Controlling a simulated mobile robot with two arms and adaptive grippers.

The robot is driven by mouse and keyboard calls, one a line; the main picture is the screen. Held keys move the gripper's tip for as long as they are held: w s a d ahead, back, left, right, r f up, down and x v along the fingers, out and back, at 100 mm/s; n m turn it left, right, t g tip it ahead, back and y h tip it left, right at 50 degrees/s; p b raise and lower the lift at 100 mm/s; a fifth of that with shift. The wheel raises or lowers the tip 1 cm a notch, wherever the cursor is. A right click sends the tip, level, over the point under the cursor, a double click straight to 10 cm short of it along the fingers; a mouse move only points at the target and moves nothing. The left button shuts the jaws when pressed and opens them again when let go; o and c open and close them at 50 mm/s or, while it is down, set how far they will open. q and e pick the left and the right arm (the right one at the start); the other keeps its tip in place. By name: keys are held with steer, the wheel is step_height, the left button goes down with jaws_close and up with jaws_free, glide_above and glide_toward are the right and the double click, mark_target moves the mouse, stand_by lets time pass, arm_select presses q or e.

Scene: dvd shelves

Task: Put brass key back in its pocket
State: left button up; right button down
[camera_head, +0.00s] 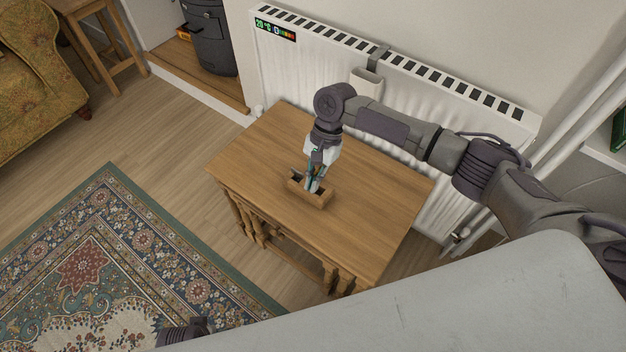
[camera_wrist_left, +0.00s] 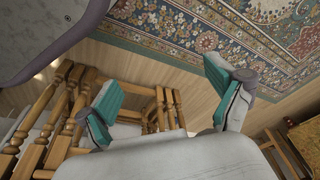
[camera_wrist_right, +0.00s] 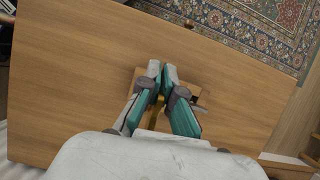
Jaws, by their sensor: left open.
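A small wooden box (camera_head: 313,197) with open pockets stands on the wooden table. My right gripper (camera_head: 313,186) points down into it, its fingertips at the pockets. In the right wrist view the fingers (camera_wrist_right: 162,72) are nearly together, and the box (camera_wrist_right: 203,97) shows behind them. A narrow brass-coloured piece, seemingly the brass key (camera_wrist_right: 157,112), shows between the fingers. Its lower end is hidden, and I cannot tell how deep it sits in a pocket. My left gripper (camera_wrist_left: 150,90) is open and empty, away from the box.
The table top (camera_head: 262,150) around the box is clear. A white radiator (camera_head: 420,110) stands close behind the table. Turned table legs (camera_wrist_left: 70,105) show near my left gripper. A patterned rug (camera_head: 95,270) lies on the floor at left.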

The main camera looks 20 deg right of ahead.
steer(key=shift+f+b, duration=0.55)
steer(key=shift+b, duration=0.05)
steer(key=shift+f+b, duration=0.25)
steer(key=shift+b, duration=0.15)
steer(key=shift+f+b, duration=0.9)
steer(key=shift+b, duration=0.25)
arm_select(q)
step_height(320, 180, up, 16)
steer(key=t, duration=0.1)
steer(key=shift+r, duration=0.25)
arm_select(e)
steer(key=shift+f, duration=0.1)
arm_select(q)
steer(key=shift+w+a, duration=0.1)
